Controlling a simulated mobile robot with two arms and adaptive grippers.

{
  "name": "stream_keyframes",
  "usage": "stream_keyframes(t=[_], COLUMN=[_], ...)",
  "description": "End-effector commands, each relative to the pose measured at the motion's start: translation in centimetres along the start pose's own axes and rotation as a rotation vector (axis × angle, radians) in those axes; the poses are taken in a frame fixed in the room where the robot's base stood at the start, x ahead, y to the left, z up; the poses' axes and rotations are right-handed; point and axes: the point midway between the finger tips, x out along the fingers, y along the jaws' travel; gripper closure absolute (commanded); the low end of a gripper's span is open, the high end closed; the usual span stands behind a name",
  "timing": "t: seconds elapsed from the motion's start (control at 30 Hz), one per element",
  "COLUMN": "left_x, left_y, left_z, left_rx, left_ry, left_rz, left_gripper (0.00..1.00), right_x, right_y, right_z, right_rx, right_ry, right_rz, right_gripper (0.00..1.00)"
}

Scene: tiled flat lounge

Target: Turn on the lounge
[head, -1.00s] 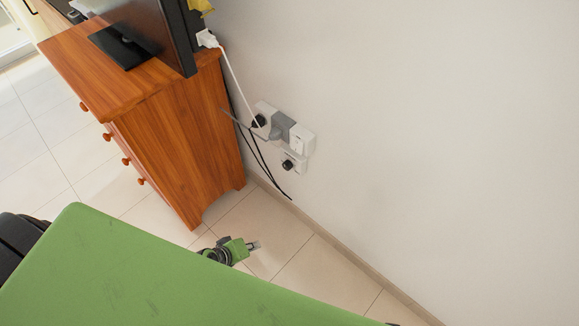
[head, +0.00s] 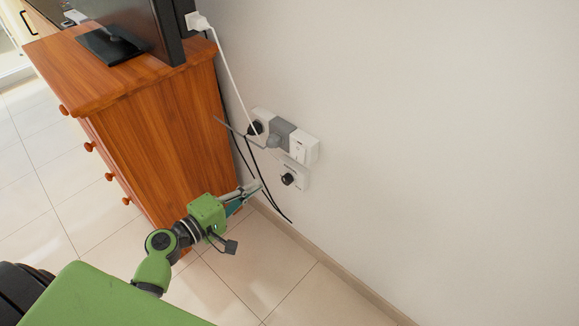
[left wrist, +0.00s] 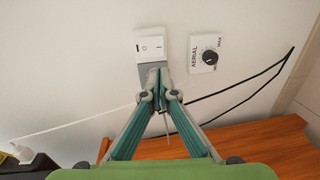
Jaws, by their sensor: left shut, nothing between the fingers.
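A white rocker switch (head: 305,148) sits at the right end of the socket strip on the wall, and it also shows in the left wrist view (left wrist: 151,43). Below it in the head view is a white aerial plate (head: 300,182) with a black knob (head: 288,179). In the left wrist view this aerial plate (left wrist: 196,63) is right of the switch. My left gripper (head: 259,187) is shut and empty, below and left of the aerial plate in the head view. In the left wrist view its fingertips (left wrist: 157,78) appear just below the switch. Contact cannot be told. My right gripper is out of view.
A wooden drawer cabinet (head: 165,125) with a dark screen (head: 150,30) stands left of the sockets. A white cable (head: 232,85) and black cables (head: 262,180) hang by the wall. The wall to the right is bare.

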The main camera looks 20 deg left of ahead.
Motion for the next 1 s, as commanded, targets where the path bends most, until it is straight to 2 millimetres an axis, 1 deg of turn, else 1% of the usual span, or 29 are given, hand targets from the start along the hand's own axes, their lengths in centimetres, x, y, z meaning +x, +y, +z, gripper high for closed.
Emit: stream_keyframes(t=[0.23,0.37,0.47,0.7,0.8,0.9,1.0], left_x=[0.2,1.5,3.3,8.6,10.5,12.0,13.2], left_y=[0.0,0.0,0.1,0.0,0.0,-0.1,-0.1], left_z=[0.0,0.0,0.0,0.0,0.0,0.0,0.0], left_rx=[0.001,0.000,-0.001,0.000,0.000,0.000,0.000], left_ry=[0.000,0.001,0.000,0.001,-0.001,0.001,0.001], left_rz=[-0.001,0.001,0.002,0.001,0.001,-0.001,-0.002], left_gripper=[1.00,1.00,1.00,1.00,1.00,1.00,1.00], right_x=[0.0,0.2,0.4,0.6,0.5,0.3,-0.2], right_y=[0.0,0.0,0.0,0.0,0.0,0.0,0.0], right_z=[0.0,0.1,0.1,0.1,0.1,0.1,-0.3], right_rx=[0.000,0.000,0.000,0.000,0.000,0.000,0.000], right_ry=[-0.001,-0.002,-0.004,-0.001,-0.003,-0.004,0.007], right_rz=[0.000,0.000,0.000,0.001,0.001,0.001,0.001], right_gripper=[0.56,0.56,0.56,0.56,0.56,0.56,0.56])
